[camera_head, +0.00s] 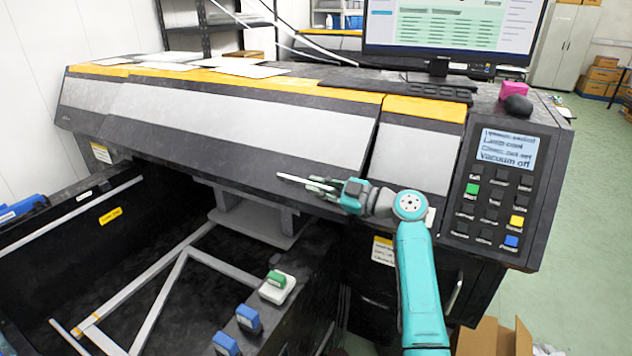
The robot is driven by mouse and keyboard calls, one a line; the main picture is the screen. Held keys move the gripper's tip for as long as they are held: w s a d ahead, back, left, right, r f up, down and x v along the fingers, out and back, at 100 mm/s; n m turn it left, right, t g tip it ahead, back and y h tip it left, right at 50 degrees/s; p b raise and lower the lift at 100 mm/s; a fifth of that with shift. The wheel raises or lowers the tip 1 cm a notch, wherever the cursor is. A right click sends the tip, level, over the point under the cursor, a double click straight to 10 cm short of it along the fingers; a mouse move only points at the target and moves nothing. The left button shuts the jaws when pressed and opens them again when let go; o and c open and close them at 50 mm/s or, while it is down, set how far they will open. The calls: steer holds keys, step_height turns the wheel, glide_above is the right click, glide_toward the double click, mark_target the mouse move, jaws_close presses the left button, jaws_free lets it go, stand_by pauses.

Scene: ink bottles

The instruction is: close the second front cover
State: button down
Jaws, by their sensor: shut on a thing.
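The long front cover (235,125), grey with a dark lower band, spans the middle of the wide printer. It hangs down over the front, and its right edge shows a dark gap beside the short right front cover (415,150). I cannot tell whether it sits fully flush. My gripper (305,184), at the end of my teal arm, is at the lower right part of the long cover. Its jaws are shut at the cover's lower band, with a thin light strip at the fingertips. The exact contact is too small to make out.
A control panel (495,190) with coloured buttons is at the right. A monitor (450,30) stands behind the printer. Below the cover is an open dark bay with a light metal frame (170,270) and blue and green-capped parts. A cardboard box (490,338) lies at the lower right.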

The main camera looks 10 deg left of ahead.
steer(key=shift+f, duration=0.15)
steer(key=c, duration=1.2)
jaws_free()
steer(key=shift+d, duration=0.1)
steer(key=v, duration=1.2)
